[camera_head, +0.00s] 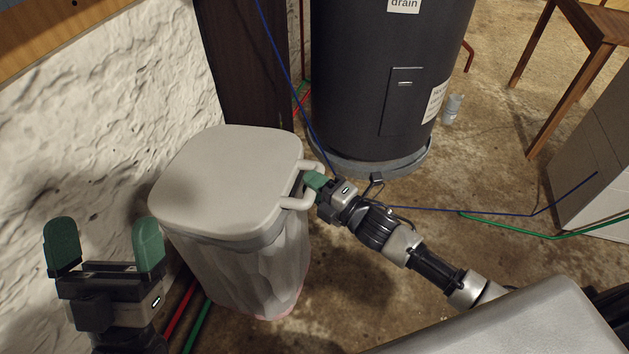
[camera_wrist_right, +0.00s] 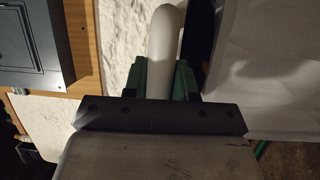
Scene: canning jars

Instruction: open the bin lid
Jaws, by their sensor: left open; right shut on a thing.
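A light grey bin (camera_head: 250,275) stands on the floor beside the rough white wall. Its pale lid (camera_head: 230,170) sits down on the rim and looks closed. A white handle (camera_head: 312,183) sticks out from the lid's right side. My right gripper (camera_head: 313,181) is at this handle, its green fingers shut on it. In the right wrist view the handle bar (camera_wrist_right: 166,50) runs between the two green fingers. My left gripper (camera_head: 105,246) is open and empty, fingers upward, left of the bin. The bin's inside is hidden by the lid.
A dark tank (camera_head: 390,70) labelled "drain" stands on a grey round base behind the bin. Blue, green and red lines run over the floor. A wooden stool (camera_head: 570,80) and grey boxes (camera_head: 595,150) stand right. A clear bottle (camera_head: 452,109) stands near the tank.

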